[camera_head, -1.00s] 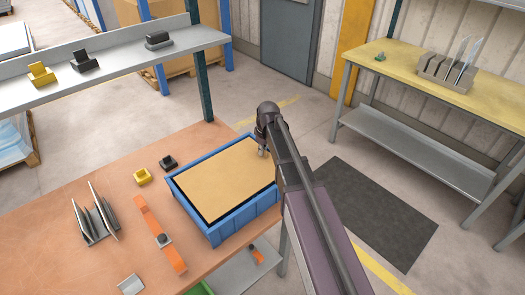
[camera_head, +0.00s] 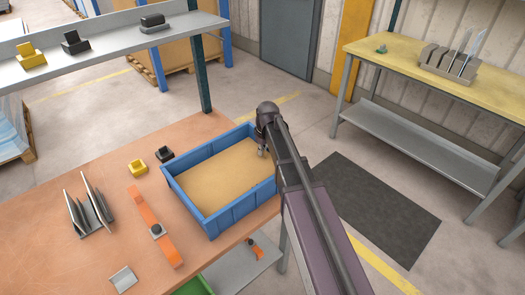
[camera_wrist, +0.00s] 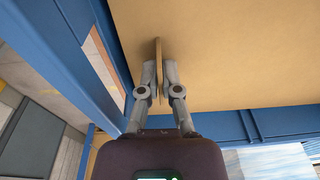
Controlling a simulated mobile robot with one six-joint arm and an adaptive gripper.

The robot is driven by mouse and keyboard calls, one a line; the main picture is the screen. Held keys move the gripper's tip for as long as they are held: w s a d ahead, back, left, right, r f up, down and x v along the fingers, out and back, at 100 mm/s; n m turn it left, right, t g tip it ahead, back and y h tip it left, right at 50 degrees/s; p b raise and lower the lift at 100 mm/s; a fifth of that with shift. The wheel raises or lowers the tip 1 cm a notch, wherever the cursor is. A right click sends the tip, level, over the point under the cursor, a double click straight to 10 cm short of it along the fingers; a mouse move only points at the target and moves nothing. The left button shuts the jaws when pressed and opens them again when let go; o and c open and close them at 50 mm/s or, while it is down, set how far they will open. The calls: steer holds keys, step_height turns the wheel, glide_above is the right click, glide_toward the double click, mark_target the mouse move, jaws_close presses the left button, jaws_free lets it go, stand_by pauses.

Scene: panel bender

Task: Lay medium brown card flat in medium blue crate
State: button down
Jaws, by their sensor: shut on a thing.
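The medium brown card (camera_head: 220,175) lies level inside the medium blue crate (camera_head: 243,211), below the rim with the walls around it. I cannot tell whether it touches the crate floor. My gripper (camera_head: 262,152) is at the crate's right end, partly hidden by my arm. In the wrist view, my gripper (camera_wrist: 157,72) is shut on a thin upright brown tab that stands up from the card (camera_wrist: 225,50). The blue crate wall (camera_wrist: 60,45) runs close along the left there.
An orange strap-like piece (camera_head: 150,222), a slotted rack with grey plates (camera_head: 90,212), and yellow (camera_head: 137,168) and black (camera_head: 165,154) blocks lie left of the crate on the brown table (camera_head: 60,265). A grey shelf (camera_head: 110,40) spans the table's back.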

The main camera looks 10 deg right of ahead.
steer(key=shift+f+b, duration=0.6)
steer(key=shift+f, duration=0.45)
stand_by(0.4)
steer(key=c, duration=0.7)
jaws_free()
